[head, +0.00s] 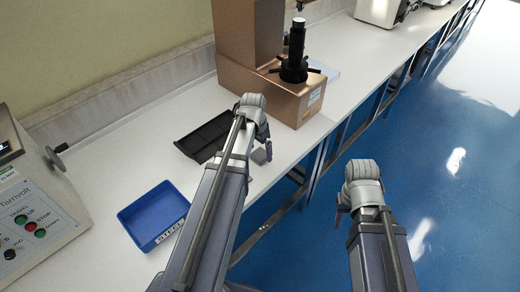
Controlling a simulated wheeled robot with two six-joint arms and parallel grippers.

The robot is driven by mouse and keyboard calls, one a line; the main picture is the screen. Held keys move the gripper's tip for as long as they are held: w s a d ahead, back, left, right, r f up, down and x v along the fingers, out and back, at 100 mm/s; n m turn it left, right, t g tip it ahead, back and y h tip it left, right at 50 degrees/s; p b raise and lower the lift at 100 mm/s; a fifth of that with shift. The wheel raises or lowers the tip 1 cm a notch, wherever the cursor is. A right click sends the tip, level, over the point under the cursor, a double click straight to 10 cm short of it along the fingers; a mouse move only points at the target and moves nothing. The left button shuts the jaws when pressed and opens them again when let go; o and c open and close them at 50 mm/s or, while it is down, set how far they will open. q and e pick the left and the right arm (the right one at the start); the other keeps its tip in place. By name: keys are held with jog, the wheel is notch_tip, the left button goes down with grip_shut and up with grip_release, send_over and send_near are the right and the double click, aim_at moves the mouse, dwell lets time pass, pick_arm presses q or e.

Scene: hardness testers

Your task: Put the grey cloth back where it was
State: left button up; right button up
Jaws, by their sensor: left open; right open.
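A small grey piece that looks like the grey cloth (259,156) lies on the white bench, just below my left gripper (264,140) in the picture. My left gripper is open, with its fingers pointing down over the bench near the black tray. I cannot tell whether the fingers touch the cloth, and my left arm hides part of the area. My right gripper (342,208) is open and empty, out over the blue floor in front of the bench.
A black compartment tray (198,140) lies behind my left arm. A blue bin (140,222) labelled STEEL stands nearer. A bronze-coloured tester (283,98) with a black spindle stands beyond; a grey control unit (40,205) stands at left. Bare bench (115,170) shows between them.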

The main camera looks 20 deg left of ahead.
aim_at(258, 157)
pick_arm(q)
notch_tip(258, 157, up, 11)
jog(key=s+p, duration=0.1)
jog(key=p, duration=0.9)
jog(key=shift+s+a, duration=0.15)
jog(key=shift+a, duration=0.05)
jog(key=shift+f, duration=0.1)
jog(key=s+d+g+y, duration=0.1)
jog(key=s+d, duration=0.6)
jog(key=d, duration=0.4)
jog(key=s+d, duration=0.7)
jog(key=d, duration=0.4)
jog(key=shift+d+g+y, duration=0.4)
